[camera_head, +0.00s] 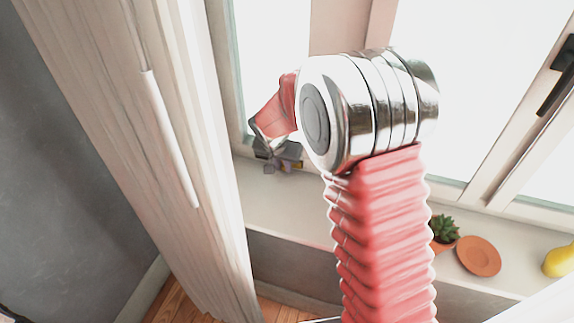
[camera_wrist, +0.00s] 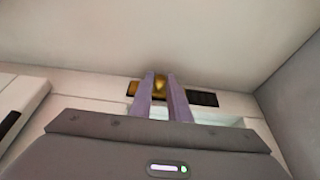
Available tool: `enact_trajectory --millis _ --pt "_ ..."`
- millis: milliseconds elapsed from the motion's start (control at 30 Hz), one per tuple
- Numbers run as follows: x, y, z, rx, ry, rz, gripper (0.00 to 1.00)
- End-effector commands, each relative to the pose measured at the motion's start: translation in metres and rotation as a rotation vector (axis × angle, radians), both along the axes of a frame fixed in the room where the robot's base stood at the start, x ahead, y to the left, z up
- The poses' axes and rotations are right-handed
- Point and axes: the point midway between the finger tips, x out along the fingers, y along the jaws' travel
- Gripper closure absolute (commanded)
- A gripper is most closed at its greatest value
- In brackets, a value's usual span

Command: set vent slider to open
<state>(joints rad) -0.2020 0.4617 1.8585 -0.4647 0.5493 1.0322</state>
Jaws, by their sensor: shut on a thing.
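The vent slider (camera_wrist: 159,86) shows in the wrist view as a small golden knob between the two purple fingers of my gripper (camera_wrist: 160,77). The fingers are shut on it, one on each side. A golden-brown part of the vent (camera_wrist: 133,89) lies left of the fingers, and a dark slotted part (camera_wrist: 203,98) lies right of them. In the head view my gripper (camera_head: 283,166) is small and low by the window frame above the sill. I cannot make out the vent or slider there.
A white curtain (camera_head: 130,130) hangs at the left. A black window handle (camera_head: 557,85) is at upper right.

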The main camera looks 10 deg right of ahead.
Motion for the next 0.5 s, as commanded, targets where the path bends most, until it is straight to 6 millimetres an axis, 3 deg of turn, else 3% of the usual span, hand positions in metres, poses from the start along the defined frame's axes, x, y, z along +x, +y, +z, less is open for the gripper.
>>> enact_trajectory --millis 300,500 --pt "-0.0028 -0.0036 -0.0013 -0.006 0.008 -0.005 0.65" --pt "-0.0022 -0.0027 -0.0009 -0.004 0.007 -0.004 0.65"
